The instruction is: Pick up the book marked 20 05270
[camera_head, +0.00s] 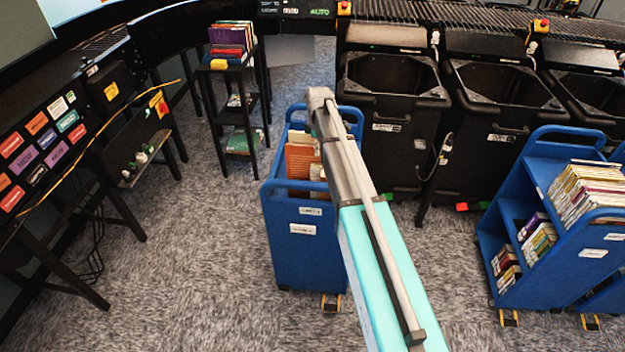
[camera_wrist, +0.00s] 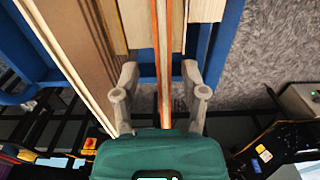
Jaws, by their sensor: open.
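My gripper (camera_wrist: 160,78) is open in the wrist view, with one finger on each side of a thin upright book with an orange-red edge (camera_wrist: 165,40). Gaps show between this book and both fingers. I cannot read the mark 20 05270 on any book. Other books with pale page edges (camera_wrist: 205,10) and a brown cover (camera_wrist: 82,45) stand close by. In the head view, orange-brown books (camera_head: 298,158) stand in a blue cart (camera_head: 300,262) beneath my arm. My gripper cannot be made out there.
Black bins (camera_head: 390,135) stand behind and right of the cart. A second blue cart with books (camera_head: 540,200) is at the right. A small black shelf with books (camera_head: 232,75) stands at the back left, and a dark table (camera_head: 50,210) at the left. Carpet is clear in front.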

